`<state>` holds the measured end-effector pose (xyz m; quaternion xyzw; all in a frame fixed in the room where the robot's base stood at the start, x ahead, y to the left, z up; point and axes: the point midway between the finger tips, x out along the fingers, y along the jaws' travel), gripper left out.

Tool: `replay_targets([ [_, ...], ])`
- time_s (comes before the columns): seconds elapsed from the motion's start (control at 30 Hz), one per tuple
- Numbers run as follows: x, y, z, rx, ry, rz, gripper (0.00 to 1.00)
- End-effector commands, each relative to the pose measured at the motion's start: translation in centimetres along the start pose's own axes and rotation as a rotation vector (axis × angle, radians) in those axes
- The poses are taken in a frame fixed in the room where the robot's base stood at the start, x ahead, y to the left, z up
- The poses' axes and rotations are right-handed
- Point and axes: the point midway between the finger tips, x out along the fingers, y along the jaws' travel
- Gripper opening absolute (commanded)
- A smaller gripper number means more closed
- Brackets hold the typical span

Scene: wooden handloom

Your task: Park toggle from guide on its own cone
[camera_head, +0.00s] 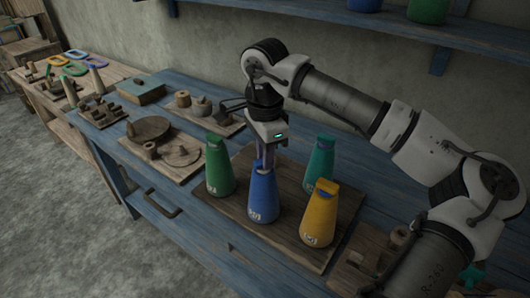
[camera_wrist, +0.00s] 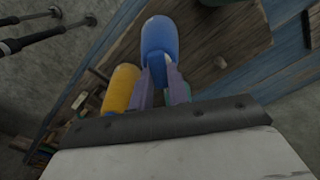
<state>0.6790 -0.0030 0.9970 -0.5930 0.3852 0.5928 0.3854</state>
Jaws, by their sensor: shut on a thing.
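The blue cone (camera_head: 262,195) stands upright at the front of a dark wooden board, with a white label low on its side. My gripper (camera_head: 261,157) points down over its top, shut on a small blue toggle (camera_head: 259,165) at the cone's tip. The fingers hide most of the toggle, and I cannot tell whether it is seated or just above the tip. In the wrist view the blue cone (camera_wrist: 160,40) lies beyond my two purple-grey fingers (camera_wrist: 162,92).
A green cone (camera_head: 219,170) stands left, a teal cone (camera_head: 320,160) behind right, and a yellow cone (camera_head: 319,218) front right, all close to the blue one. They share the wooden board (camera_head: 283,243). Wooden parts on boards (camera_head: 165,150) lie left on the blue table.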

Motion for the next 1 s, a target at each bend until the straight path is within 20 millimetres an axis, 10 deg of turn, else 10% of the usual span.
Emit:
replay_targets([
  [0.23, 0.0, 0.0, 0.0, 0.000, 0.000, 0.000, 0.42],
  [0.67, -1.2, -0.1, -0.1, 0.002, 0.002, -0.001, 0.42],
  [1.0, -8.6, -0.1, 0.0, 0.001, 0.002, -0.003, 0.42],
])
